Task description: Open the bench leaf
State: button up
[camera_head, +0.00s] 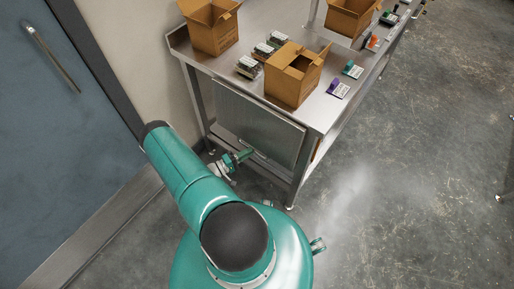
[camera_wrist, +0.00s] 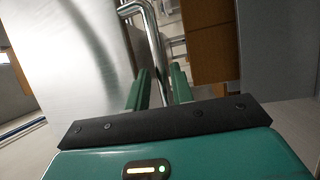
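The bench leaf (camera_head: 258,122) is a flat metal panel hanging down at the near end of the steel bench, below the top. A bar handle shows near its lower edge, partly hidden by my gripper (camera_head: 248,154). In the wrist view the leaf (camera_wrist: 75,55) fills the left side, and the chrome handle (camera_wrist: 153,35) runs down between the green fingers of my gripper (camera_wrist: 162,78). The fingers are apart, with a gap seen beside the bar. Whether either finger touches it I cannot tell.
The bench top (camera_head: 258,22) holds an open carton (camera_head: 212,27), a second carton (camera_head: 293,78) near the leaf's end, a farther carton (camera_head: 350,16), several clamshell trays (camera_head: 262,50) and small cards (camera_head: 339,89). A blue door (camera_head: 60,120) stands left. The floor (camera_head: 420,160) at right is clear.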

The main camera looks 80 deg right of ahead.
aim_at(257, 148)
jog(key=x, duration=0.5)
jog(key=shift+c, duration=0.2)
grip_shut()
